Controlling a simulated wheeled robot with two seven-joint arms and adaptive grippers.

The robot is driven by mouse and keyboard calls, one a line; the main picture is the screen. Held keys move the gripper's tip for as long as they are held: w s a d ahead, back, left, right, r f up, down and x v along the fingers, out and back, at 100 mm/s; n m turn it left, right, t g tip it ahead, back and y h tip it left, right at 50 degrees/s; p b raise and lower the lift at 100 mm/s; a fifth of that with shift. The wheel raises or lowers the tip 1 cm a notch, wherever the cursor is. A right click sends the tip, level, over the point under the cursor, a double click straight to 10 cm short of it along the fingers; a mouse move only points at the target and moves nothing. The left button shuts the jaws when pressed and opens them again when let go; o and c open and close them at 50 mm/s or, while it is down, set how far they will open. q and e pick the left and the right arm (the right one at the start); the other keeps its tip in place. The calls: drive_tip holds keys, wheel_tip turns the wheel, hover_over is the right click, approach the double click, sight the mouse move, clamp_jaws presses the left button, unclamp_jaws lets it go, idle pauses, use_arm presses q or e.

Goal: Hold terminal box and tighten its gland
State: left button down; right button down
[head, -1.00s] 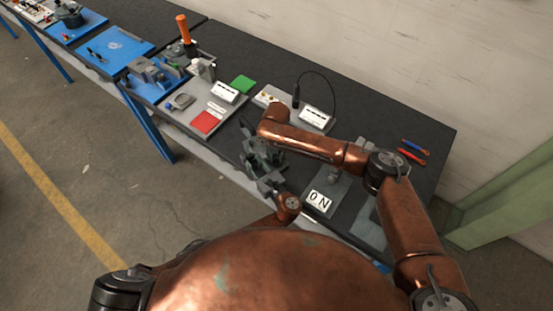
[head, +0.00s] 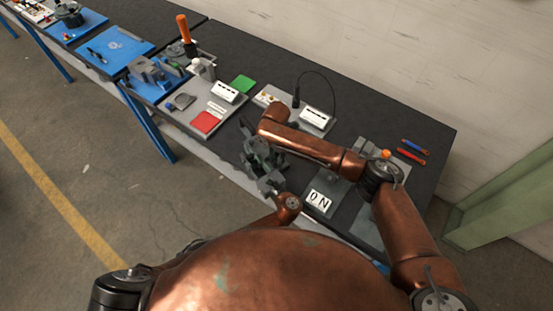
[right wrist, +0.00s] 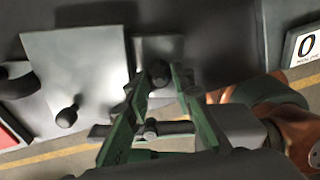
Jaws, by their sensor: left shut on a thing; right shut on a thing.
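My right gripper (head: 262,152) reaches in from the right and meets my left gripper (head: 270,182) at the bench's front edge. In the right wrist view the green fingers of my right gripper (right wrist: 157,76) are shut around a small dark rounded part, apparently the gland (right wrist: 158,72). A grey block behind it may be the terminal box (right wrist: 158,48); I cannot tell for sure. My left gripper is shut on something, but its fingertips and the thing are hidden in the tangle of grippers. In the head view the box and gland cannot be made out.
A grey board with red (head: 206,122) and green (head: 243,84) squares lies left of the grippers. A white labelled unit (head: 315,118) with a black cable stands behind. Red and blue handled tools (head: 413,152) lie at the far right.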

drive_tip(key=m, duration=1.1)
drive_tip(key=shift+w, duration=0.1)
drive_tip(key=m, duration=0.3)
drive_tip(key=shift+m, duration=0.3)
use_arm(q)
drive_tip(key=shift+f, duration=0.1)
use_arm(e)
drive_tip(key=m, duration=0.3)
drive_tip(key=shift+r+m, duration=0.1)
drive_tip(key=shift+m, duration=0.2)
drive_tip(key=m, duration=0.3)
drive_tip(key=shift+m, duration=0.4)
drive_tip(key=m, duration=0.6)
drive_tip(key=shift+w, duration=0.1)
drive_tip(key=shift+m, duration=0.4)
drive_tip(key=c, duration=1.9)
unclamp_jaws()
drive_tip(key=shift+c, duration=0.2)
